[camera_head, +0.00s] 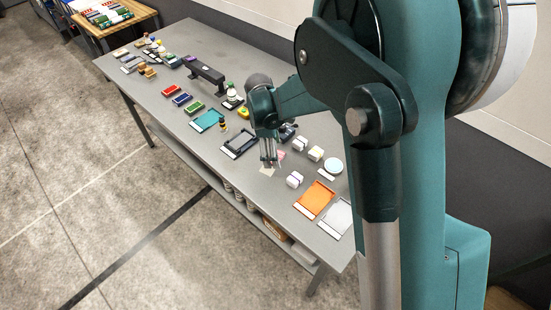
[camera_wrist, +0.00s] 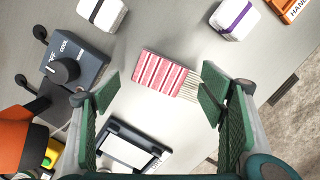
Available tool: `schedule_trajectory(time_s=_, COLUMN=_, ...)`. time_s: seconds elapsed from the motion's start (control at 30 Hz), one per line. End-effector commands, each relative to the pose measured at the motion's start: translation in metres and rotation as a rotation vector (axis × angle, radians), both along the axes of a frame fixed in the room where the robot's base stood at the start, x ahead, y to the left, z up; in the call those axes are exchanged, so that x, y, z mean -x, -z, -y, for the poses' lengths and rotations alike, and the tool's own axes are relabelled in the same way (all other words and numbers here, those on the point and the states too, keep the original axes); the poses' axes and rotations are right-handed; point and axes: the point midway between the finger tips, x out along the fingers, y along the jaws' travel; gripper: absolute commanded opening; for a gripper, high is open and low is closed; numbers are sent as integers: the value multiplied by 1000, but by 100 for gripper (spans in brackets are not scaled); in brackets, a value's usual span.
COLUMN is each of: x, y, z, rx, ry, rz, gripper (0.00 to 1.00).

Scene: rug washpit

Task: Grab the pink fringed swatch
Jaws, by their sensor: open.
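The pink fringed swatch (camera_wrist: 160,73) lies flat on the grey table, pink and white striped, with a pale fringe along its right end in the wrist view. My gripper (camera_wrist: 157,98) is open, with its green-padded fingers apart on either side of the swatch's near edge. The right fingertip overlaps the fringe in the picture; I cannot tell whether it touches. In the head view, my gripper (camera_head: 269,160) points down over the table, and a small pink part of the swatch (camera_head: 281,155) shows beside the fingers. The rest is hidden there.
White banded blocks (camera_wrist: 234,18) lie beyond the swatch. A dark device marked COOL (camera_wrist: 75,65) stands to its left, and a black-framed tray (camera_wrist: 126,148) lies nearer. An orange tray (camera_head: 315,200) lies toward the table's near right end.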

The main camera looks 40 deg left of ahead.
Motion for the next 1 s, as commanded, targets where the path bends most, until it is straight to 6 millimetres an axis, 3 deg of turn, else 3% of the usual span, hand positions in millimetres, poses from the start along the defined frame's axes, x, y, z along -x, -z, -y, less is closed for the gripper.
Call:
schedule_trajectory(time_s=0.2, x=-1, y=15, z=2, rx=0, ry=0, rz=0, gripper=70)
schedule_trajectory(time_s=0.77, x=-1, y=16, z=2, rx=0, ry=0, rz=0, gripper=70)
schedule_trajectory(time_s=0.93, x=-1, y=16, z=2, rx=0, ry=0, rz=0, gripper=48)
schedule_trajectory(time_s=1.0, x=-1, y=16, z=2, rx=0, ry=0, rz=0, gripper=45)
